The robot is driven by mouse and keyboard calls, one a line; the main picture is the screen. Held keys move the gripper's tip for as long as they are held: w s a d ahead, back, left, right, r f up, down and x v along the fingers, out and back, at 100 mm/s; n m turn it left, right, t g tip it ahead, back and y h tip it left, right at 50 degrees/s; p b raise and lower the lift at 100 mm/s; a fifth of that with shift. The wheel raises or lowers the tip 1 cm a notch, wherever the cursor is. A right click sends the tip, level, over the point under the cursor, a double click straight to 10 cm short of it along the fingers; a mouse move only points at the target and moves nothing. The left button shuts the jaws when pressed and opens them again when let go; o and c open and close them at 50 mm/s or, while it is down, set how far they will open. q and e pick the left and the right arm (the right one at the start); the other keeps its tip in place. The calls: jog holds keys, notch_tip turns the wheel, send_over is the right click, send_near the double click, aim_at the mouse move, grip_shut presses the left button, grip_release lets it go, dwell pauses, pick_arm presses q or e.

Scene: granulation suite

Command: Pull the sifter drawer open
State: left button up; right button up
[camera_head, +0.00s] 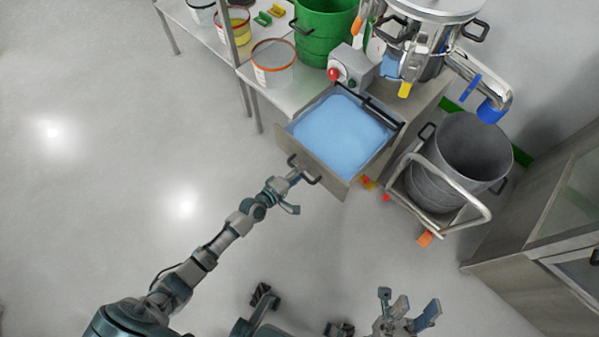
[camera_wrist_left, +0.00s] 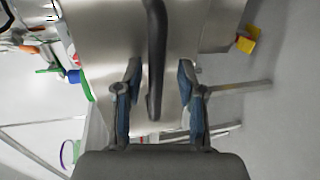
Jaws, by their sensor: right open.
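The sifter drawer (camera_head: 318,158) stands pulled out from under the bench top. It holds blue powder (camera_head: 340,135). Its dark bar handle (camera_head: 312,181) is on the front panel. My left gripper (camera_head: 297,182) is at this handle. In the left wrist view, the handle (camera_wrist_left: 155,60) runs between the two fingers of my left gripper (camera_wrist_left: 159,68), with a gap on each side. These fingers are apart. My right gripper (camera_head: 408,306) is open and empty at the bottom of the head view, away from the drawer.
A grey bin (camera_head: 450,165) on a wheeled frame stands right of the drawer. A steel cabinet (camera_head: 550,230) is at the far right. A control box with a red button (camera_head: 350,68), a green bucket (camera_head: 322,30) and a clear tub (camera_head: 273,65) stand behind. The floor at left is clear.

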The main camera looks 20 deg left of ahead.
pick_arm(q)
jog(key=shift+s, duration=0.1)
jog(key=v, duration=1.1)
jog(key=shift+s+a, duration=0.2)
jog(key=shift+s, duration=0.15)
